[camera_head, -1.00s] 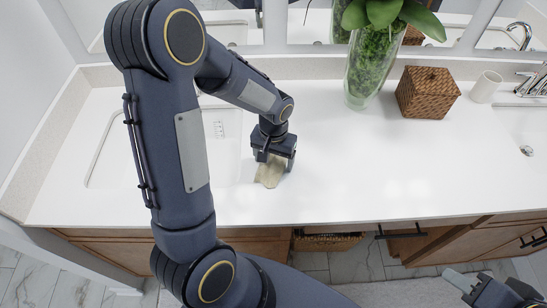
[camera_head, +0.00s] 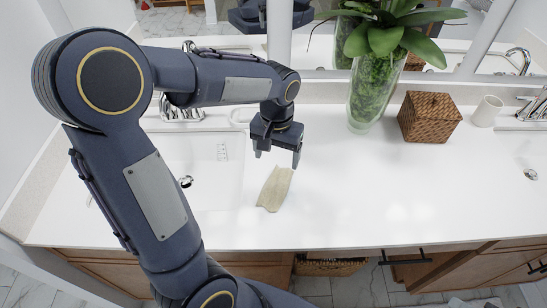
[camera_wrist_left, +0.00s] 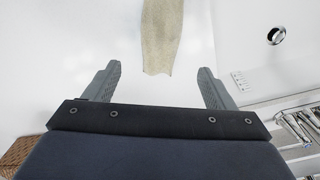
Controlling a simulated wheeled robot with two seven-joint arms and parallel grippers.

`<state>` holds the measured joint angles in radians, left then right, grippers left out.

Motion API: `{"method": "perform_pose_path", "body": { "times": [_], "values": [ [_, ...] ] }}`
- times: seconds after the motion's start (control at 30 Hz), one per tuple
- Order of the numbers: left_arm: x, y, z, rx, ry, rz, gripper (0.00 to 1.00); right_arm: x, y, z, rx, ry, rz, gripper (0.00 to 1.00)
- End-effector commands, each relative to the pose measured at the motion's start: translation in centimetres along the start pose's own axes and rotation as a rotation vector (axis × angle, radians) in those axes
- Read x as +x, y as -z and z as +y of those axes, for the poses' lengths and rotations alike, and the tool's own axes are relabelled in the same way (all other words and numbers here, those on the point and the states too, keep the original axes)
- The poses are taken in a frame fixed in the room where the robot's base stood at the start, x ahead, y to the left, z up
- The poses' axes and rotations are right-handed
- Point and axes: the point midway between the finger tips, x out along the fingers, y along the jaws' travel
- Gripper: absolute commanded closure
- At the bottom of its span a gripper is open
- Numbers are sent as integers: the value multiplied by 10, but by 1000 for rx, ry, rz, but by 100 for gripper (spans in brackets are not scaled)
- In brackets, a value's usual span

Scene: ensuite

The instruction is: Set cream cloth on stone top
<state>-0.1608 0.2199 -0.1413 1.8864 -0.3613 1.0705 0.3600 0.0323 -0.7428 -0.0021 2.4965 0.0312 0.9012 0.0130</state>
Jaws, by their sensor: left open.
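The cream cloth (camera_head: 275,188) lies flat on the white stone top (camera_head: 350,200), just right of the left sink. It also shows in the left wrist view (camera_wrist_left: 162,35), ahead of and between the fingertips. My left gripper (camera_head: 277,160) is open and empty above the counter, behind the cloth and apart from it. In the left wrist view my left gripper (camera_wrist_left: 160,80) has its two fingers wide apart with nothing between them. My right gripper is not in view.
A sink (camera_head: 215,180) is left of the cloth, partly hidden by my left arm. A glass vase with a plant (camera_head: 372,90), a woven box (camera_head: 429,117) and a white cup (camera_head: 487,111) stand toward the back right. The counter's middle front is clear.

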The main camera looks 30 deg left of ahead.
Motion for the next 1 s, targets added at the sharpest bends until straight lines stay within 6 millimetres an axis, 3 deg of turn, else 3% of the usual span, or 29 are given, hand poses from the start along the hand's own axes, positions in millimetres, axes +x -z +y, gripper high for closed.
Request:
{"method": "perform_pose_path", "body": {
  "times": [0.17, 0.3, 0.53, 0.7, 1.0],
  "values": [
    [-25, -32, -6, -7, -96, 61, 22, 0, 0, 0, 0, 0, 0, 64],
    [-46, -84, -6, -8, -227, 170, 22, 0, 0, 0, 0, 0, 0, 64],
    [-54, -151, 7, 3, -364, 359, 22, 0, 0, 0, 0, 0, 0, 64],
    [-51, -170, 14, 9, -396, 430, 22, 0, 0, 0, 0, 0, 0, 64],
    [-50, -172, 14, 10, -400, 439, 22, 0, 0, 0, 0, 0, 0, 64]
  ]
}}
